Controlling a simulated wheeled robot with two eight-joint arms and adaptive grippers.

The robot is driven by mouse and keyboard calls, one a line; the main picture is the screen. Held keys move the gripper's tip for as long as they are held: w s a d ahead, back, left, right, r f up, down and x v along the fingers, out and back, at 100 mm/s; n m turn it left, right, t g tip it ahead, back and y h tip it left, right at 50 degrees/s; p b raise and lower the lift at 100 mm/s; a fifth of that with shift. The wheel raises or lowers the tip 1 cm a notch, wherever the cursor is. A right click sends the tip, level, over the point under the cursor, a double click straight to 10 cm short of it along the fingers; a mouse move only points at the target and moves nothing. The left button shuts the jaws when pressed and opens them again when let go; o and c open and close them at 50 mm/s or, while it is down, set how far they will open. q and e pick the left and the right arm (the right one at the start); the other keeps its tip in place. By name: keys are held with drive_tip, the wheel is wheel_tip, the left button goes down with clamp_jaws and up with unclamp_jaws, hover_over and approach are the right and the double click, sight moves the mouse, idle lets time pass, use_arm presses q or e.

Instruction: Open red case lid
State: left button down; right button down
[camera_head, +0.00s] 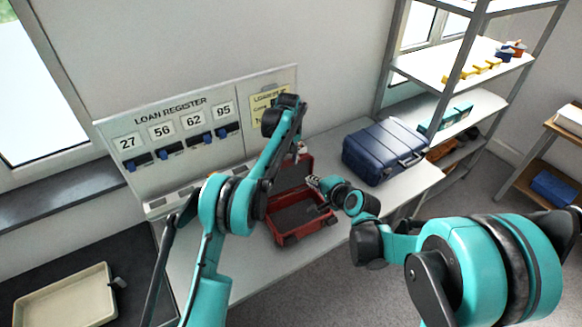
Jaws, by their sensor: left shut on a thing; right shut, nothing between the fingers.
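The red case (290,237) sits on the white bench, its dark grey interior showing. Its red lid (306,166) stands raised at the back, partly hidden behind my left arm. My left gripper (301,150) is at the lid's upper edge and looks shut on it; the arm hides much of the contact. My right gripper (314,182) is shut and empty. It is above the right rear part of the case, in front of the lid; I cannot tell whether it touches.
A blue suitcase (383,152) stands on the bench right of the red case. The loan register board (180,128) stands behind. A metal shelf (470,100) is at the back right. A beige tray (66,298) lies at lower left.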

use_arm(q)
drive_tip(key=shift+a+f, duration=0.1)
drive_tip(key=shift+f, duration=0.05)
use_arm(e)
drive_tip(key=x, duration=0.2)
approach(287, 164)
drive_tip(key=shift+m, duration=0.3)
drive_tip(key=x, duration=0.3)
drive_tip(key=f+x, duration=0.1)
drive_tip(key=x, duration=0.1)
drive_tip(key=shift+s, duration=0.3)
drive_tip(key=shift+w+a, duration=0.3)
drive_tip(key=shift+w, duration=0.3)
drive_tip(key=shift+w, duration=0.1)
